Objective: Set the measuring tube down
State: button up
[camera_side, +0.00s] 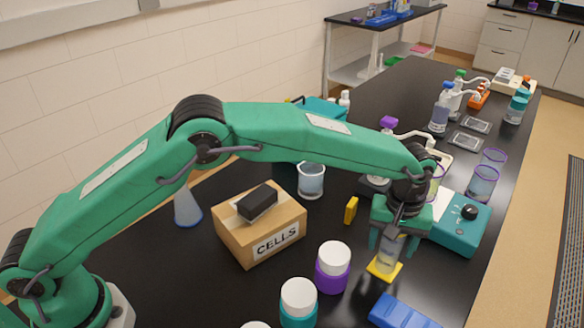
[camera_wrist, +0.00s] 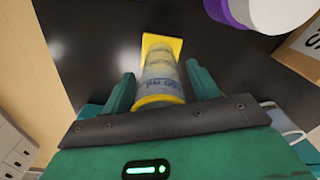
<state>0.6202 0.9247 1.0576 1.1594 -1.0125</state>
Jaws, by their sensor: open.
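The measuring tube (camera_side: 388,250) is a clear cylinder with a yellow foot. It stands on the black bench at the right in the side view, below my gripper (camera_side: 386,240). In the wrist view the tube (camera_wrist: 161,76) lies between the two green fingers of my gripper (camera_wrist: 160,90), with its yellow square foot away from me and its yellow rim close to the palm. The fingers are open, with a gap on each side of the tube. Its foot appears to rest on the bench, and my gripper hides its top in the side view.
A teal device with a black knob (camera_side: 458,224) stands close at right. A blue block (camera_side: 401,313) lies in front, and a purple jar with a white lid (camera_side: 332,268) stands to the left. The "CELLS" box (camera_side: 261,228) is farther left. A small yellow block (camera_side: 351,210) lies behind.

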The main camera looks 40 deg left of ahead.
jog(key=shift+r, duration=0.15)
notch_tip(320, 180, up, 12)
dwell(0.7)
dwell(0.5)
jog(key=s+a+r+m+t, duration=0.1)
jog(key=s+a+r, duration=0.4)
jog(key=a, duration=0.5)
jog(key=s+a+r+m+t, duration=0.1)
jog(key=s+a+r, duration=0.1)
jog(key=a+r, duration=0.75)
jog(key=s+a+f+m+t, duration=0.1)
jog(key=s+a+f, duration=0.3)
jog(key=s+a, duration=0.4)
jog(key=s+a+f+m+t, duration=0.1)
jog(key=s+a+f, duration=0.3)
jog(key=s+a, duration=0.4)
jog(key=s+t, duration=0.1)
jog(key=s, duration=0.3)
jog(key=shift+s+t, duration=0.2)
jog(key=shift+t, duration=0.1)
